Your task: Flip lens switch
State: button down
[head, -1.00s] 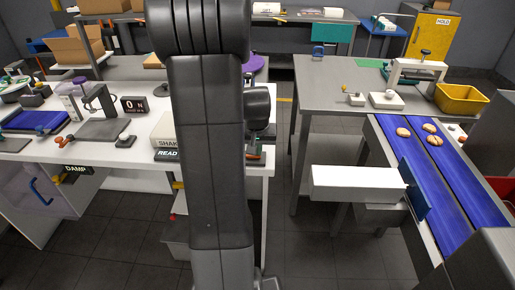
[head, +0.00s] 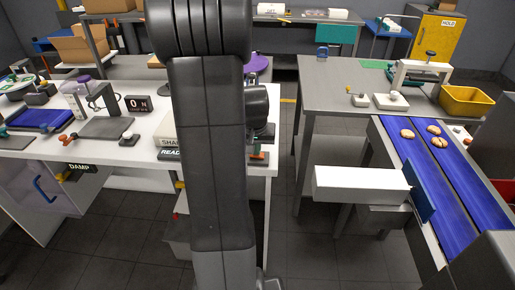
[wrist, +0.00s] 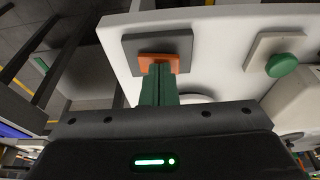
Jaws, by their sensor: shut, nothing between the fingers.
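An orange switch piece (wrist: 173,61) sits on a dark grey square plate (wrist: 136,44) near the edge of a white table, in the wrist view. I take it to be the lens switch; no label on it is readable. My gripper (wrist: 159,68) has its green fingers shut together and empty. Its tips overlap the near side of the orange piece; I cannot tell whether they touch it. In the head view my own arm hides most of this spot, and only a small orange and green patch shows beside the arm at the table's right end.
In the wrist view, a green knob (wrist: 283,65) on a pale plate stands to the right of the switch. In the head view, a blue conveyor (head: 463,213) with several biscuits runs at the right. An open floor gap lies between the white table (head: 145,153) and the grey table (head: 325,80).

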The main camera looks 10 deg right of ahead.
jog(key=r+p, duration=0.2)
jog(key=r, duration=0.1)
jog(key=r+p, duration=0.1)
jog(key=shift+d+r, duration=0.15)
jog(key=shift+d, duration=0.15)
jog(key=s+d+b+v, duration=0.1)
jog(key=v, duration=0.8)
jog(key=shift+d+r, duration=0.15)
jog(key=shift+d, duration=0.2)
jog(key=shift+s, duration=0.1)
